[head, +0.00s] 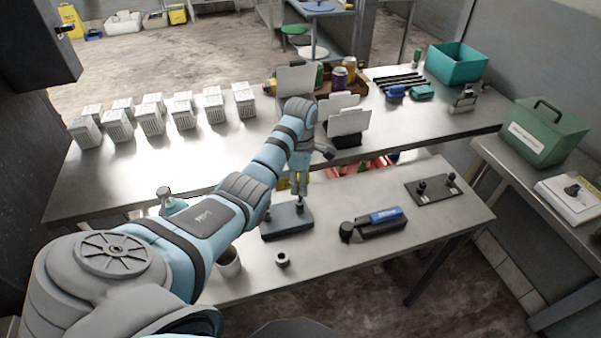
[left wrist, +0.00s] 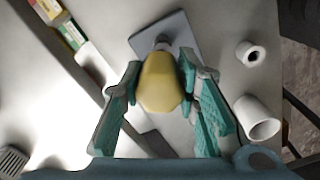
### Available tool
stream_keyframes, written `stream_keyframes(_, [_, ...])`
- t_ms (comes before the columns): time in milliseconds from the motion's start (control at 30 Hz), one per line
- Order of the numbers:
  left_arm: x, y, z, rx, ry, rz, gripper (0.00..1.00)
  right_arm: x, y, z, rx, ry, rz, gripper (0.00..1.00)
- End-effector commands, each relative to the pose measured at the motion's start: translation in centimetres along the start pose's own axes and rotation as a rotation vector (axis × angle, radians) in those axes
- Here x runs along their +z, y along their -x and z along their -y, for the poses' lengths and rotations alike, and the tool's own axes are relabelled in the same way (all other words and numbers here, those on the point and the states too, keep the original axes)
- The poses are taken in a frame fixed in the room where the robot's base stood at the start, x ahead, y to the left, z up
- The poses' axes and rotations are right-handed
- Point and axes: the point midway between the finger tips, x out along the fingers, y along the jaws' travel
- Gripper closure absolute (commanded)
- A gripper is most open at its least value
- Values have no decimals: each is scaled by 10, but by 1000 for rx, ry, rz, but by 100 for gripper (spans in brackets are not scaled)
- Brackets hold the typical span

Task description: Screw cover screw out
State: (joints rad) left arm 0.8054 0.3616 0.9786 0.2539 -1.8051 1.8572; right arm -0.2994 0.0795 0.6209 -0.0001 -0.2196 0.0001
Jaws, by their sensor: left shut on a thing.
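My left gripper (head: 300,184) points down over the dark grey block (head: 287,223) on the front table. In the left wrist view, its teal fingers (left wrist: 160,72) are shut on a yellow faceted piece (left wrist: 161,86), which looks like a tool handle. A short grey post (left wrist: 162,43) shows just beyond the yellow piece, over the grey block (left wrist: 181,29). I cannot tell whether the held piece touches the post. No cover screw can be made out clearly; the held piece and fingers hide that spot. My right gripper is in neither view.
A small ring (head: 282,259) and a cup (head: 229,264) stand near the front. A black tool with a blue label (head: 372,223) and a dark plate with two knobs (head: 433,189) lie to the right. A red bin (head: 366,167) sits behind. Several white boxes line the rear table.

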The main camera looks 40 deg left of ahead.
Motion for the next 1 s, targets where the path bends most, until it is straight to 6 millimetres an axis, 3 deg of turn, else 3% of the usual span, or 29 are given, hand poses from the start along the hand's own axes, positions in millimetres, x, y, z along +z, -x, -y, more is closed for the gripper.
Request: stream_keyframes(1000, [-2,-10,4,0,0,0,100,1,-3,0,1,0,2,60])
